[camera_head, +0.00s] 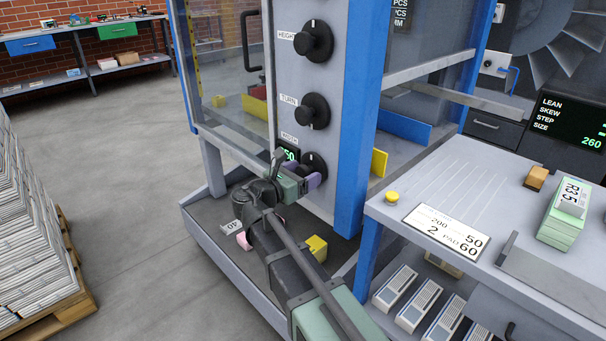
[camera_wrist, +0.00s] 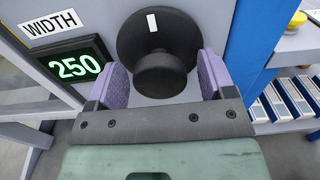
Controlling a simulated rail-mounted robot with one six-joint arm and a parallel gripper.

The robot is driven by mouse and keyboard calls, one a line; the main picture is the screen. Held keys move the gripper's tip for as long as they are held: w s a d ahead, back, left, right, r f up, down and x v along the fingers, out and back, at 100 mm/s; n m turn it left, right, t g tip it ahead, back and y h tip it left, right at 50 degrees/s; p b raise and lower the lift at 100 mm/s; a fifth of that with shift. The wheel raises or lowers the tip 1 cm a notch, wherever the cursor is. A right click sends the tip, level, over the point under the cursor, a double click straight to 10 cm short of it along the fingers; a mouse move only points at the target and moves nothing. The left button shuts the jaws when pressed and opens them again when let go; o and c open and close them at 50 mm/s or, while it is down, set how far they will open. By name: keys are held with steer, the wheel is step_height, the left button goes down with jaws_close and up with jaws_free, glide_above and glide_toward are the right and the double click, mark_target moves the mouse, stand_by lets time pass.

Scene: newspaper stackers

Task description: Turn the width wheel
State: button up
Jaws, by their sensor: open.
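The width wheel (camera_wrist: 158,40) is a black round dial with a raised knob and a white mark near its top. It sits on the grey panel, below the wheels labelled HEIGHT and TURN. The WIDTH label (camera_wrist: 53,27) and a green display (camera_wrist: 76,67) reading 250 are left of it in the wrist view. My gripper (camera_wrist: 160,82) is open, its purple fingers on either side of the wheel's knob, with gaps showing at both sides. In the head view my gripper (camera_head: 300,180) is at the lowest wheel (camera_head: 315,161), partly covering it.
The turn wheel (camera_head: 312,111) and height wheel (camera_head: 314,41) are above on the same panel. A blue post (camera_head: 357,125) stands close to the right. A worktable (camera_head: 470,207) with a printed card (camera_head: 446,230) is at right. Yellow and pink blocks lie on the low tray.

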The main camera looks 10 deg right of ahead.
steer(key=v, duration=1)
steer(key=shift+s+a, duration=0.15)
steer(key=shift+a, duration=0.1)
